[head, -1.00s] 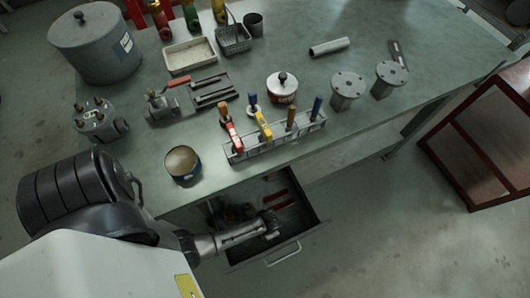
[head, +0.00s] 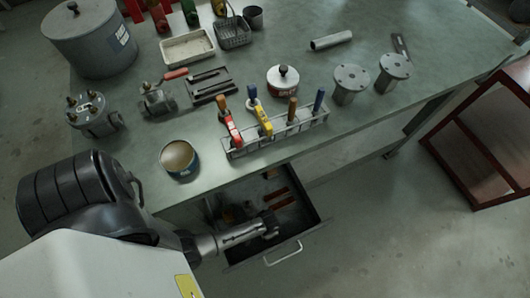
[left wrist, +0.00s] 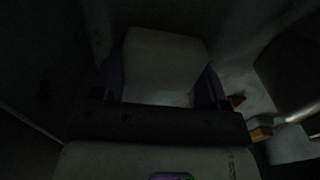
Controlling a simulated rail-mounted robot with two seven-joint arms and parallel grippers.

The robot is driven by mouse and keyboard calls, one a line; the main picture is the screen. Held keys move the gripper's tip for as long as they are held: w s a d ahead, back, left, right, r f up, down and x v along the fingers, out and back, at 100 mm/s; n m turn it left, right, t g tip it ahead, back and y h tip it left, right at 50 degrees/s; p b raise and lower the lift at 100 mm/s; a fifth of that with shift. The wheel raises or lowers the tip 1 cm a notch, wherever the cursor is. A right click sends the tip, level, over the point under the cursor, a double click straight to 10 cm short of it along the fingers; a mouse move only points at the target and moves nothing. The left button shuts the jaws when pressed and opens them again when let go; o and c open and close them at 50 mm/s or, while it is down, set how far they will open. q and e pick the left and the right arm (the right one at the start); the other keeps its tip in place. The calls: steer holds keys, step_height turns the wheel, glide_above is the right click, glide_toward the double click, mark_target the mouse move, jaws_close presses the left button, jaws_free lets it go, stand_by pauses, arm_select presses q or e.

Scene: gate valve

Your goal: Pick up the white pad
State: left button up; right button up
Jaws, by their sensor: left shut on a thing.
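A pale block-like pad (left wrist: 165,62), which looks like the white pad, sits between the fingers of my left gripper (left wrist: 162,88) in the dark left wrist view. The gripper is shut on it. In the head view, my left gripper (head: 268,224) reaches down into the open drawer (head: 308,232) below the bench's front edge. The pad cannot be made out in the head view. My right gripper is not in view.
The drawer has close walls, a front handle (head: 283,253), and red-handled tools (head: 277,198) inside. Above, the bench (head: 330,95) holds a tool rack (head: 275,135), an open can (head: 179,159) and flanged posts (head: 351,80). A reddish-brown cabinet (head: 485,140) stands at right.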

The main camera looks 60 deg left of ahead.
arm_select(q)
steer(key=shift+c, duration=0.5)
steer(key=shift+r, duration=0.2)
step_height(320, 180, up, 9)
steer(key=p, duration=0.6)
steer(key=shift+r+p, duration=0.1)
steer(key=shift+p, duration=0.2)
steer(key=shift+r, duration=0.2)
steer(key=shift+o, duration=1.4)
steer(key=shift+c, duration=1.1)
